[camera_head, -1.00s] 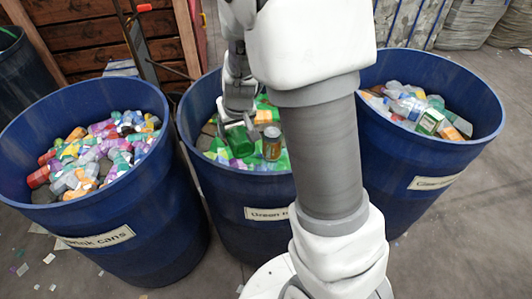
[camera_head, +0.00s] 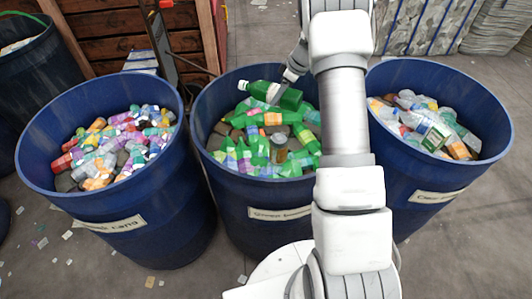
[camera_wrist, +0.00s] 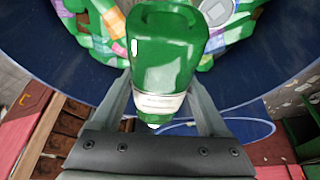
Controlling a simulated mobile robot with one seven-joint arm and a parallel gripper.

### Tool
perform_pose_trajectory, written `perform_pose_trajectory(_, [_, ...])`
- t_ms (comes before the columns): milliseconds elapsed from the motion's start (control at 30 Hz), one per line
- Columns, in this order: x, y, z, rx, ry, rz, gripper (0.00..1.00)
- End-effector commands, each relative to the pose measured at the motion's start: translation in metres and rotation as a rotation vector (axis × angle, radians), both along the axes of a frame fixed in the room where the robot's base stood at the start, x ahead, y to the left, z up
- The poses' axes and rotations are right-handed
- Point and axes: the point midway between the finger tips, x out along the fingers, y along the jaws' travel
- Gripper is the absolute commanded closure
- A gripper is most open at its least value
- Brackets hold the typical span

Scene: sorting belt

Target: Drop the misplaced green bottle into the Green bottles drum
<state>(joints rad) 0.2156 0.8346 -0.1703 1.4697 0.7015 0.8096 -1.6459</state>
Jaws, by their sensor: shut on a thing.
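The green bottle (camera_head: 275,95) is held lying roughly level over the far part of the middle drum (camera_head: 255,192), which has a label reading like Green bottles (camera_head: 281,213). My gripper (camera_head: 285,82) is shut on it. In the wrist view my gripper (camera_wrist: 158,108) has one finger on each side of the green bottle (camera_wrist: 165,50), near its white band. The bottle's base points away from the wrist camera. In the drum several green bottles lie mixed with other items; a metal can top (camera_wrist: 215,10) shows past the bottle.
The left drum (camera_head: 165,215), labelled for cans, is full of mixed coloured items. The right drum (camera_head: 425,165) holds mostly clear bottles. Wooden boards (camera_head: 110,35) stand behind. Litter is scattered on the floor at left.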

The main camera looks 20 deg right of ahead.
Motion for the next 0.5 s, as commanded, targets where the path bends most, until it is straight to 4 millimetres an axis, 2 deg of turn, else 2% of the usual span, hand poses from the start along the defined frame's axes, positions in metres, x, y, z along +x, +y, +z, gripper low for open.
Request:
perform_pose_trajectory(100, [0.004, -0.007, 0.001, -0.001, 0.000, 0.041, 0.75])
perform_pose_trajectory(267, [0.005, -0.009, -0.004, 0.000, 0.001, 0.056, 0.75])
perform_pose_trajectory(500, [0.005, -0.008, -0.027, -0.002, 0.001, 0.055, 0.75])
